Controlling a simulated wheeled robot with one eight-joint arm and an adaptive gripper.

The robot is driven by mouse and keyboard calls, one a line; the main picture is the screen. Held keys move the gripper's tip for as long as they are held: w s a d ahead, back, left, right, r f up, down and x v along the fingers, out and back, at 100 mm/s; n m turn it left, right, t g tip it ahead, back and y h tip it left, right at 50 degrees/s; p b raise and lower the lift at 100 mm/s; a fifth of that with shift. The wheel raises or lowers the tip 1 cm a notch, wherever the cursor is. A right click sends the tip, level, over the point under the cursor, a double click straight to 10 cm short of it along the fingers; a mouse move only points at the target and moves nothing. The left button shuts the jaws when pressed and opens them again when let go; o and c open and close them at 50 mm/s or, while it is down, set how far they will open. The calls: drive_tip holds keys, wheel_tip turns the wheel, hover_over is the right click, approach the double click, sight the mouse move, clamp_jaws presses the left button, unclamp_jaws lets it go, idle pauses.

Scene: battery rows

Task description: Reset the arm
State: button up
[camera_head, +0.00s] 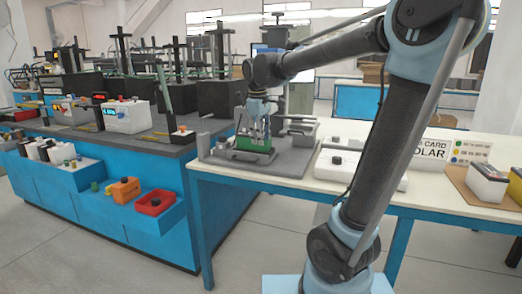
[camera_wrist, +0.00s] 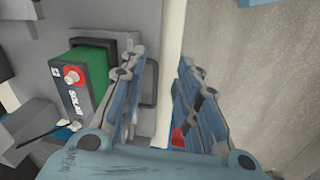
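My arm reaches from the right over the white table, with its end bent down. My gripper (camera_head: 261,130) is above the grey fixture plate (camera_head: 222,157), at the green battery in the head view. In the wrist view my gripper (camera_wrist: 164,68) has its fingers spread, with nothing held between them. The green battery (camera_wrist: 90,57) has a dark SOLAR-marked face and a red-ringed terminal. It stands beside the left finger, outside the gap. In the head view the green battery (camera_head: 252,144) is partly hidden by the fingers.
A white case (camera_head: 345,165) and a SOLAR sign (camera_head: 432,149) are on the white table (camera_head: 290,180). The blue bench (camera_head: 130,215) at left carries several batteries and coloured boxes. Grey floor is open in front.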

drive_tip(key=s+d+f+m, duration=1.1)
drive_tip(key=s+d+f, duration=1)
drive_tip(key=s, duration=0.2)
drive_tip(key=shift+m+y, duration=0.3)
drive_tip(key=shift+m, duration=0.1)
drive_tip(key=shift+w+f, duration=0.25)
drive_tip(key=shift+w, duration=0.15)
